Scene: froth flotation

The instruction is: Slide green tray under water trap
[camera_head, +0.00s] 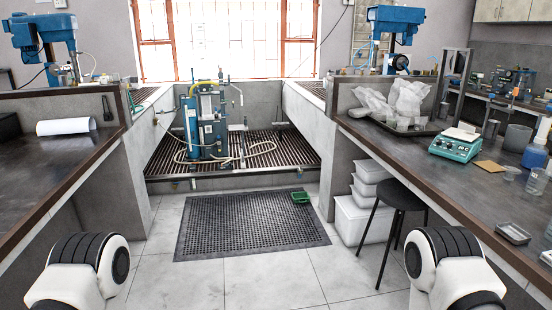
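A small green tray (300,197) lies on the black perforated floor mat (240,243), near its far right corner. A blue and grey upright unit with hoses (206,125) stands on the slatted floor of the recessed bay behind the mat. I cannot tell for sure whether this unit is the water trap. The tray is in front and to the right of the unit, apart from it. White and black links of my arms show at the bottom left and bottom right. Neither gripper is in view.
A low ledge (232,180) separates the mat from the slatted bay. White boxes (362,218) and a black stool (401,199) stand under the right bench (430,165). The left bench (60,160) bounds the other side. The tiled floor between is clear.

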